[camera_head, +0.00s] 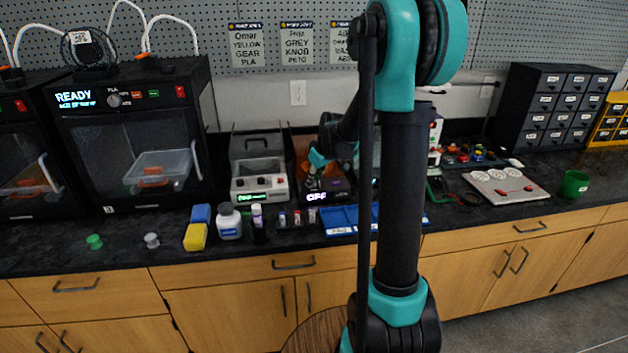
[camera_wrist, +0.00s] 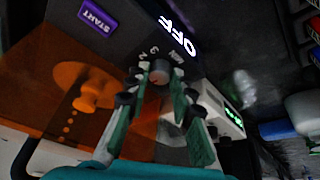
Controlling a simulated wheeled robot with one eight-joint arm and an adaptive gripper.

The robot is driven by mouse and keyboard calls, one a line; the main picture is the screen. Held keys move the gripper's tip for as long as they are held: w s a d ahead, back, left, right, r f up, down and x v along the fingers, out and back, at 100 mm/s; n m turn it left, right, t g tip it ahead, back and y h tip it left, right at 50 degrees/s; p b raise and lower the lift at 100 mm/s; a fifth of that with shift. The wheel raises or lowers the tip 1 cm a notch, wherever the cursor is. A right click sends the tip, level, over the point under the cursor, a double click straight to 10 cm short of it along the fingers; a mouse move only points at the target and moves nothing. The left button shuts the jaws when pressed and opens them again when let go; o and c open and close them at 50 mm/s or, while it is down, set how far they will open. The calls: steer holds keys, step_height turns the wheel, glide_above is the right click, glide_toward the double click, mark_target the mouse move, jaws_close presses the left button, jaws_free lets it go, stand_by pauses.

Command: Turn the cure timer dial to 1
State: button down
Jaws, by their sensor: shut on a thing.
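The cure timer dial (camera_wrist: 159,73) is a small dark round knob on the dark front panel of the cure unit, with small white marks around it that are too small to read surely. The unit's display (camera_wrist: 178,35) reads OFF; in the head view the display (camera_head: 317,197) also reads OFF. My gripper (camera_wrist: 160,82) is shut on the dial, one finger on each side of it. In the head view my gripper (camera_head: 315,174) is at the front of the unit, and the dial is hidden there.
A purple START button (camera_wrist: 98,17) and an orange see-through cover (camera_wrist: 62,90) are on the same unit. A white machine (camera_head: 260,183) with a green display stands close left. A blue tray (camera_head: 342,221) and small bottles sit in front.

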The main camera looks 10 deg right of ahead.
steer(key=shift+m, duration=0.3)
steer(key=m, duration=0.1)
steer(key=m+h, duration=0.1)
steer(key=shift+a+m+t, duration=0.2)
steer(key=shift+m+t, duration=0.1)
steer(key=shift+m, duration=0.1)
steer(key=shift+m+h, duration=0.9)
steer(key=shift+m, duration=1.3)
steer(key=shift+a, duration=0.1)
steer(key=c, duration=1.3)
jaws_free()
steer(key=v, duration=1.2)
